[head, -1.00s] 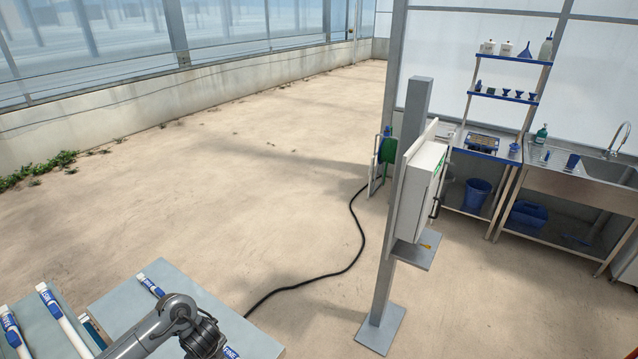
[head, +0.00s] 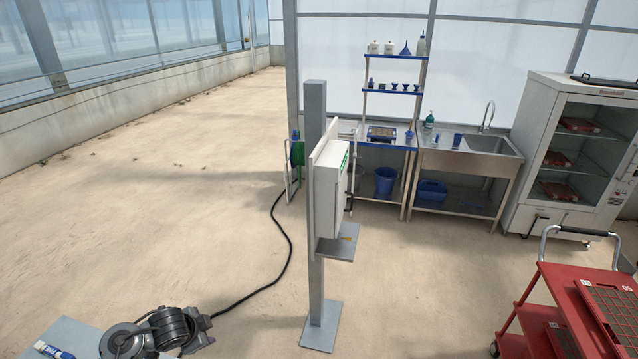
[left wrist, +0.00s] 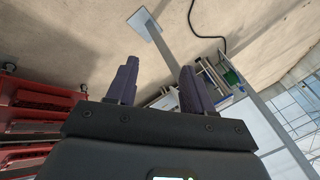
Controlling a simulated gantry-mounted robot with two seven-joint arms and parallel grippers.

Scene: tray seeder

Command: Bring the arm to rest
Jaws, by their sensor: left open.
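My left gripper (left wrist: 158,88) shows in the left wrist view with its two dark fingers apart and nothing between them. Beyond the fingers are the floor and the foot of a grey post. My right gripper is in neither view.
A grey post (head: 316,255) with a white cabinet (head: 328,195) stands mid-room. A black hose (head: 286,243) lies on the floor. A steel sink bench (head: 465,160), a glass-door cabinet (head: 527,150) and a red cart (head: 560,290) stand to the right. A grey table (head: 85,338) is at bottom left. Open floor lies behind.

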